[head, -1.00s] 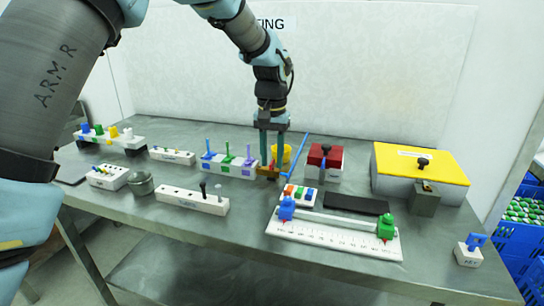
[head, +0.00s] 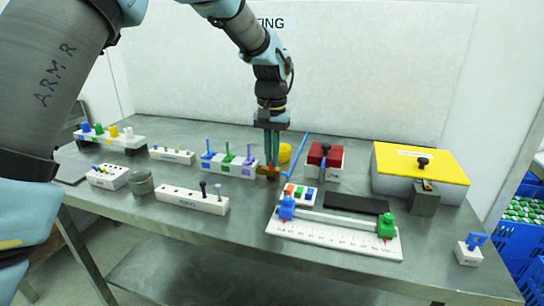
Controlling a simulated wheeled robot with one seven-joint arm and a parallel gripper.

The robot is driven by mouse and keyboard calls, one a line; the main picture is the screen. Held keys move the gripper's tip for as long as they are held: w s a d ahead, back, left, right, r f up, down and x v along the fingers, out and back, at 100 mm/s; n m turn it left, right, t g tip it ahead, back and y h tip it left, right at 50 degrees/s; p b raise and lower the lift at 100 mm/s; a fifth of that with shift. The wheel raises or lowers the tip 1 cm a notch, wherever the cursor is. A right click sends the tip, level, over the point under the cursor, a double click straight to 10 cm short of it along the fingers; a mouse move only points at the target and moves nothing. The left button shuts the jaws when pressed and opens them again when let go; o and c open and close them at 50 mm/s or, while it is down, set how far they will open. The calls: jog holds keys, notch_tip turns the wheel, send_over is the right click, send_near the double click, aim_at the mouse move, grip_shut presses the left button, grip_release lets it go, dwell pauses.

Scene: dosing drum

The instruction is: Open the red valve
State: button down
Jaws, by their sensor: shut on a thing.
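The red valve (head: 271,166) shows only as a small patch of red at my fingertips, above a brown, brass-like body (head: 267,174) on the table. My gripper (head: 271,160) points straight down at the valve, its fingers close together and shut on the red part. The fingers hide most of the valve, so I cannot tell how its handle is turned. A yellow rounded thing (head: 285,152) stands just behind and right of the fingers. A thin blue bar (head: 297,158) leans beside it.
A white block with blue, green and purple handles (head: 235,170) stands close left of my gripper. A red-topped box (head: 324,160) and a yellow-lidded box (head: 420,162) stand right. A white ruler board (head: 330,240) lies in front.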

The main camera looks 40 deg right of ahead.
jog(key=shift+r+m, duration=0.1)
jog(key=shift+m, duration=0.3)
jog(key=m+p, duration=0.2)
jog(key=m, duration=0.1)
jog(key=shift+m, duration=0.3)
jog(key=shift+m+p, duration=1)
jog(key=shift+m, duration=1.2)
jog(key=shift+d, duration=0.1)
jog(key=c, duration=1)
grip_release()
notch_tip(320, 180, up, 11)
jog(key=b, duration=0.1)
jog(key=shift+b, duration=0.3)
